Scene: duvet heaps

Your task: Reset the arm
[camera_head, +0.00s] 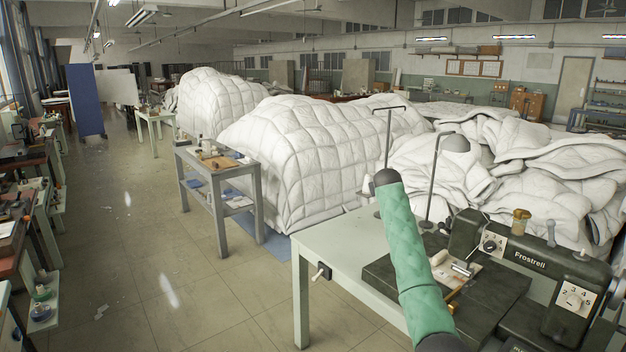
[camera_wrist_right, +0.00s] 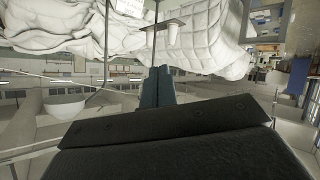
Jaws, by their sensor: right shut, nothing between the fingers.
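My right gripper (camera_wrist_right: 157,72) shows in the right wrist view with its dark fingers together and nothing between them. That view is upside down, with the ceiling at the bottom. A green-sleeved arm of mine (camera_head: 409,255) rises from the lower right in the head view, in front of the sewing table (camera_head: 340,240). Its dark upper end (camera_head: 385,178) is near a thin metal stand; I cannot tell whether they touch. My left gripper is in neither view.
A dark sewing machine (camera_head: 530,258) stands on the table. White duvet heaps (camera_head: 315,160) fill the middle and right. A small workbench (camera_head: 215,172) stands left of them. A blue panel (camera_head: 85,100) stands farther back. The floor (camera_head: 130,255) at left is mostly clear.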

